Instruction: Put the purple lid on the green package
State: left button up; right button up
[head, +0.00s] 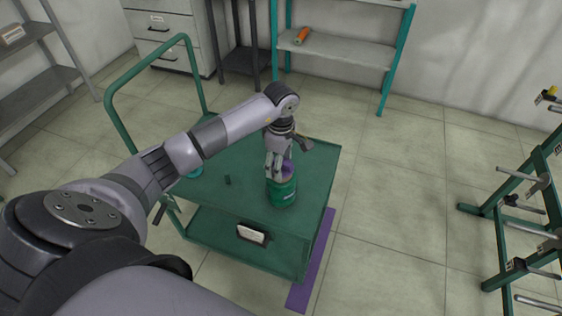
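The green package (284,193) is a round can standing upright on the top deck of the green cart, toward its right front. The purple lid (288,167) shows at the top of the package, partly hidden by my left gripper. My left gripper (277,172) points down at the top of the package, with its fingers at the lid. I cannot tell whether the fingers are closed on the lid, or whether the lid rests flat on the package. My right gripper is not in view.
The green cart (325,165) has a tall handle (110,95) at the left. A peg rack (500,235) stands at the right.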

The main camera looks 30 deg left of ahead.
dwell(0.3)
pick_arm(q)
jog(key=o, duration=0.9)
